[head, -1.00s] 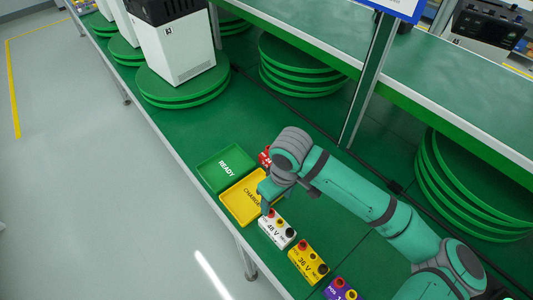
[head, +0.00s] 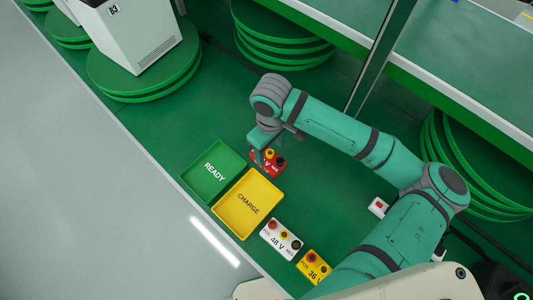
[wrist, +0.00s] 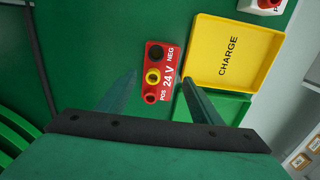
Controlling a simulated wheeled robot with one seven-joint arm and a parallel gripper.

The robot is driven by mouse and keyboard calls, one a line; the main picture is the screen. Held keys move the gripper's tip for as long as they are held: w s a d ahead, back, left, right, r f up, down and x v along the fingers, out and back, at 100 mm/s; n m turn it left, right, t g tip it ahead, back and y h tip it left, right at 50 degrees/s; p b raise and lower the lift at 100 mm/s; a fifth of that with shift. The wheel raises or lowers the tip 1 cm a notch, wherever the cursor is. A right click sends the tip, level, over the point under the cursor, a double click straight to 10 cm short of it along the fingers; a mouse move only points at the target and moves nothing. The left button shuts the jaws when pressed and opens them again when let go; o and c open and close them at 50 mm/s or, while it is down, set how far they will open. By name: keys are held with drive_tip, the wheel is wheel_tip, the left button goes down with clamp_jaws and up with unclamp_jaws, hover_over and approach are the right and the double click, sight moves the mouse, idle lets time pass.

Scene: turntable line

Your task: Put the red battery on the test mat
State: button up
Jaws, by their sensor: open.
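The red battery (head: 268,170), marked 24 V, stands on the green table beside the trays. Part of it is hidden by my gripper in the head view. In the wrist view the red battery (wrist: 166,84) shows its label and its black, yellow and red knobs. My gripper (head: 262,143) is open and empty at the far side of the battery in the head view. In the wrist view the fingers of my gripper (wrist: 160,77) are spread with the battery between and ahead of them. I cannot make out a test mat in either view.
A green READY tray (head: 231,154) and a yellow CHARGE tray (head: 277,194) lie beside the battery. A white 48 V battery (head: 270,238) and a yellow 36 V battery (head: 308,272) stand in front. A small white box with a red top (head: 378,206) is at right.

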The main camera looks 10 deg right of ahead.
sight(268, 154)
drive_tip(key=f, duration=0.2)
drive_tip(key=shift+s+a+f, duration=0.1)
drive_tip(key=shift+s+f, duration=0.1)
drive_tip(key=shift+f, duration=0.1)
drive_tip(key=shift+w+a+f, duration=0.1)
drive_tip(key=shift+w+f, duration=0.1)
drive_tip(key=shift+f, duration=0.65)
drive_tip(key=shift+w+d+f, duration=0.1)
drive_tip(key=shift+w+f, duration=0.05)
drive_tip(key=shift+f, duration=0.75)
drive_tip(key=shift+w+a+f, duration=0.1)
drive_tip(key=shift+w+f, duration=0.1)
drive_tip(key=shift+f, duration=0.65)
drive_tip(key=c, duration=1.5)
drive_tip(key=shift+w+r, duration=0.1)
